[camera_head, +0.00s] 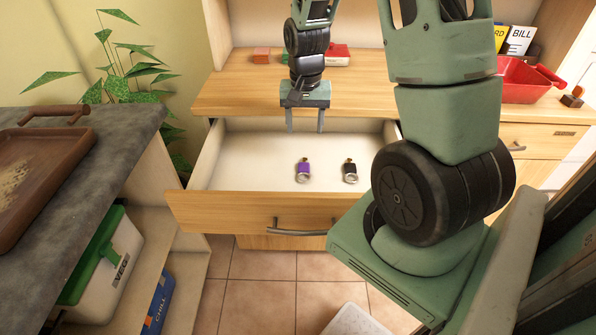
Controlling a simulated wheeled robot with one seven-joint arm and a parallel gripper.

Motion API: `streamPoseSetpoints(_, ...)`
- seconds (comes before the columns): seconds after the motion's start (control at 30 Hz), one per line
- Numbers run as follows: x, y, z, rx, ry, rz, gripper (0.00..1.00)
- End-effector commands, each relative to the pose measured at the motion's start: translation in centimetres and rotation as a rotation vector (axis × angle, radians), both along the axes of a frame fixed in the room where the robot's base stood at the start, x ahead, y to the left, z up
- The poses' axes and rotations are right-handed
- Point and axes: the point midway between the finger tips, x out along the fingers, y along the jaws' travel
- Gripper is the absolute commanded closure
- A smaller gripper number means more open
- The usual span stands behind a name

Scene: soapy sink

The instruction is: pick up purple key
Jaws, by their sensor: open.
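The purple key (303,168) lies on the white floor of the open drawer (228,167), with its metal end toward me. A similar black key (350,170) lies to its right, apart from it. My gripper (305,128) points down at the back of the drawer. Its two fingers are apart with nothing between them. It is above and behind the purple key in the picture, not touching it. Both keys show clearly.
The drawer's front panel has a dark handle (300,231). Small blocks (262,55) and a red box (337,54) stand on the wooden top behind. A red bin (525,82) is at right. A grey counter (70,200) with a brown tray (40,165) is at left.

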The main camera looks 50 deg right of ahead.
Motion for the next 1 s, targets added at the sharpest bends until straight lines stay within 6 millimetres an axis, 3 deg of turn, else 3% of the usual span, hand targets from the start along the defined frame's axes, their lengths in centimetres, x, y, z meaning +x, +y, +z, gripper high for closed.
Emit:
streamPoseSetpoints(0.1,-0.1,0.1,-2.8,0.003,0.005,0.001,0.44)
streamPoseSetpoints(0.3,-0.1,0.1,-6.3,0.002,0.003,0.002,0.44)
streamPoseSetpoints(0.57,-0.1,0.2,-8.2,0.002,0.001,0.003,0.44)
streamPoseSetpoints(0.8,-0.4,0.6,-11.6,0.002,0.004,0.003,0.44)
streamPoseSetpoints(1.0,-0.3,0.5,-12.9,0.001,-0.001,0.002,0.44)
